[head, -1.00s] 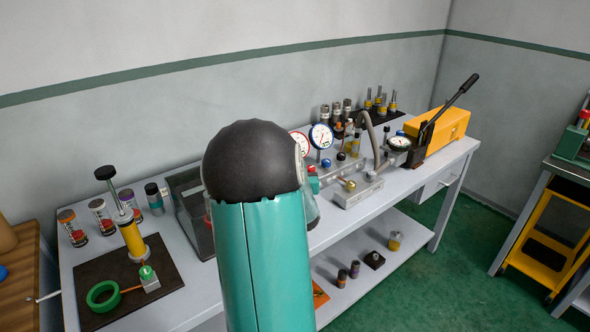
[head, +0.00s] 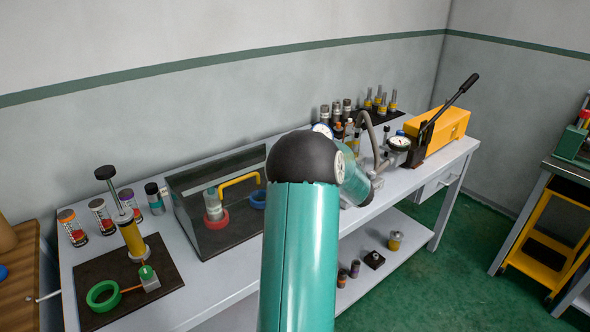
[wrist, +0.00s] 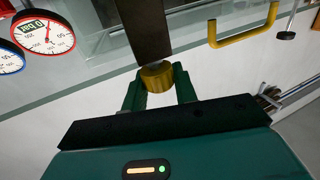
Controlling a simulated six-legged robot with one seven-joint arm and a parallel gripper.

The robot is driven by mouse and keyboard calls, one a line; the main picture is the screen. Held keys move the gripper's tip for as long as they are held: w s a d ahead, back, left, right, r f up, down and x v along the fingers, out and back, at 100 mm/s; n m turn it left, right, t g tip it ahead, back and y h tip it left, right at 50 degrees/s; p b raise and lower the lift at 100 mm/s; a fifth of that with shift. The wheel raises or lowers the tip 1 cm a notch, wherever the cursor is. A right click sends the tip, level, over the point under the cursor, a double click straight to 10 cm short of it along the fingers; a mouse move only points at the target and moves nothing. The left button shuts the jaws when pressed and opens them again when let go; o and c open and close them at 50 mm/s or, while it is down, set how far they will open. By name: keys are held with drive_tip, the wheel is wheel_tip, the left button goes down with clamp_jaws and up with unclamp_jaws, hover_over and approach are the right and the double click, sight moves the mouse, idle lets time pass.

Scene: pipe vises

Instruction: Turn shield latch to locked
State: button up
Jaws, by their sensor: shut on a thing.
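In the wrist view my gripper (wrist: 158,82) has its two green fingers shut on a round brass-coloured knob (wrist: 156,74). The knob sits at the lower end of a dark flat bar (wrist: 145,28), which looks like the shield latch. Writing or marks for its locked position cannot be made out. The clear shield case (head: 205,181) with a yellow handle (head: 238,178) stands on the bench in the head view; the handle also shows in the wrist view (wrist: 243,40). My arm hides the gripper and latch in the head view.
Two round gauges, red-rimmed (wrist: 46,35) and blue-rimmed (wrist: 10,61), are close by at the wrist view's left. On the bench (head: 178,238) a yellow pump with a lever (head: 440,129) stands right, and a dark mat with a green ring (head: 103,295) lies left.

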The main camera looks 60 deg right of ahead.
drive_tip(key=shift+n+y, duration=0.7)
drive_tip(key=shift+y, duration=0.4)
drive_tip(key=shift+r+y, duration=0.1)
drive_tip(key=shift+y, duration=0.2)
drive_tip(key=o, duration=0.9)
drive_tip(key=shift+o, duration=0.2)
drive_tip(key=shift+s, duration=0.1)
drive_tip(key=s, duration=1.3)
drive_tip(key=shift+s, duration=0.3)
